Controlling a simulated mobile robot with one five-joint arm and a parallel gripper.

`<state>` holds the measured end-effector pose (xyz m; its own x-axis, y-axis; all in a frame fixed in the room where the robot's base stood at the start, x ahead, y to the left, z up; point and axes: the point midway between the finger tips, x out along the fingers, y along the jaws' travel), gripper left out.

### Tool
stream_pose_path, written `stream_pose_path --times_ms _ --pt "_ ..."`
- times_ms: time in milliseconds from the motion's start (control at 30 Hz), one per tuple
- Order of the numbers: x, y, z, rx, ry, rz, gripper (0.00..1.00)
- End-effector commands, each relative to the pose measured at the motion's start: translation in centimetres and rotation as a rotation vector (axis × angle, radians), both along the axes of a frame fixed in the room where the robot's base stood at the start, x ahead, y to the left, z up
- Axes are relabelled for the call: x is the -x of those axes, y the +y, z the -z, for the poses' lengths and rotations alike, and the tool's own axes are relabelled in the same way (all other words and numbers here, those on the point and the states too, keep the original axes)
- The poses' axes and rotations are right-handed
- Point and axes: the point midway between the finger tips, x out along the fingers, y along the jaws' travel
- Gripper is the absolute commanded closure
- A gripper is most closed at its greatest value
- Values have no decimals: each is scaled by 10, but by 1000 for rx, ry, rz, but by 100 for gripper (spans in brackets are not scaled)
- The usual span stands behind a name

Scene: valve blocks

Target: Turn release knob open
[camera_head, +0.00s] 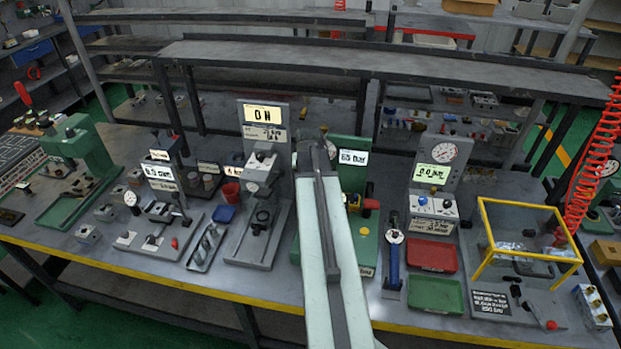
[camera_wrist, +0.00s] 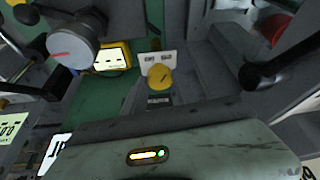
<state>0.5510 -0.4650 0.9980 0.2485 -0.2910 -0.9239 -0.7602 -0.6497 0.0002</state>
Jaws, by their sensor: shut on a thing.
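A yellow knob (camera_wrist: 160,77) with a dark pointer line faces the wrist camera at the middle, with a small pale label plate (camera_wrist: 158,59) behind it. I cannot read for certain whether it is marked as the release knob. A yellow knob also shows on the green station (camera_head: 365,248) in the head view. My gripper's grey-green housing (camera_wrist: 165,150) fills the bottom of the wrist view, with a yellow bar light and a green light. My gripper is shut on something. Its fingertips and what they hold are hidden, and in the head view my arm covers that part of the station.
Right of the station are a red tray (camera_head: 432,256), a green tray (camera_head: 435,295) and a yellow frame (camera_head: 530,206). A press stand (camera_head: 262,215) is close on the left.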

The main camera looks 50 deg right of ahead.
Motion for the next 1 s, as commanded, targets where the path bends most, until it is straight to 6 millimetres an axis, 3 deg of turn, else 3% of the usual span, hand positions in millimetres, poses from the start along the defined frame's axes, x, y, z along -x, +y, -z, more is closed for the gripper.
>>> stream_pose_path --times_ms 767,800,867,1000 --pt "1 -1 0 2 4 106 100" --pt "1 -1 0 2 4 106 61" --pt "1 -1 0 2 4 106 45" --pt "1 -1 0 2 3 104 45"
